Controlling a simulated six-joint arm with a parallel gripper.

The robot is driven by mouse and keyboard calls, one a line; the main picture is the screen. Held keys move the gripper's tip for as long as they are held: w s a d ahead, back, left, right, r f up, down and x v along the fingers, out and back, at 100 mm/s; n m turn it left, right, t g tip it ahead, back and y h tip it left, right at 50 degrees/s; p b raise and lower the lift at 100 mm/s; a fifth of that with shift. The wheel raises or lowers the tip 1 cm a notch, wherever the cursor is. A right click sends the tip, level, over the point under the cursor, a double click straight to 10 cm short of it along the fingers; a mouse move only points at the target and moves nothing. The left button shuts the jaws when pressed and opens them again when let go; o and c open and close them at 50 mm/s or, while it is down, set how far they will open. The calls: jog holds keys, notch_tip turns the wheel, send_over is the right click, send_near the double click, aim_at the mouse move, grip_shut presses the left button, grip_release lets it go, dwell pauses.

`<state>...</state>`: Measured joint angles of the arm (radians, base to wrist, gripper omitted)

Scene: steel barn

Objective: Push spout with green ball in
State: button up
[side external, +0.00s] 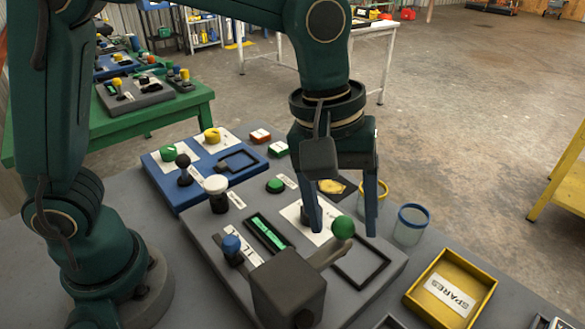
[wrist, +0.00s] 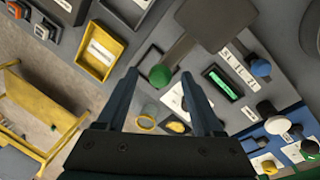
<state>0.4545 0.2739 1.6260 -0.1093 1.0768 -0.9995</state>
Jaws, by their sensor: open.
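The spout (side external: 322,257) is a grey bar that sticks out from a dark grey block (side external: 288,283) on the grey panel. A green ball (side external: 343,227) sits at its free end. In the wrist view the ball (wrist: 160,76) shows at the end of the spout (wrist: 185,48). My gripper (side external: 342,231) is open and points down, with one finger on each side of the ball in both views. In the wrist view the fingertips (wrist: 160,74) have gaps to the ball. Whether they reach fully down around it is hard to tell.
A blue-topped knob (side external: 231,246), a white-topped knob (side external: 216,190) and a green button (side external: 275,186) stand on the panel. A yellow SPARES tray (side external: 412,292) and a clear blue-rimmed jar (side external: 409,229) are at the right. A blue board (side external: 183,204) lies behind.

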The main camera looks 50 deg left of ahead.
aim_at(351, 236)
jog(key=shift+s+a+r, duration=0.15)
jog(key=shift+a+r, duration=0.05)
jog(key=shift+r, duration=1.05)
jog(key=shift+s+a+r, duration=0.1)
jog(key=shift+a+r, duration=0.1)
jog(key=shift+r, duration=1.05)
jog(key=shift+r, duration=2.55)
jog(key=s+d+f+n+g+h, duration=0.1)
jog(key=s+f+n+g+h, duration=0.3)
jog(key=g, duration=0.3)
jog(key=w+a+r+n+t+h, duration=0.2)
jog(key=w+n+h, duration=0.3)
jog(key=n+h, duration=0.5)
jog(key=f+m, duration=0.1)
jog(key=f, duration=0.2)
jog(key=f+m+h, duration=0.1)
jog(key=f, duration=0.5)
jog(key=shift+d+f+m+h, duration=0.2)
jog(key=shift+f+m+h, duration=0.2)
jog(key=shift+x, duration=2.55)
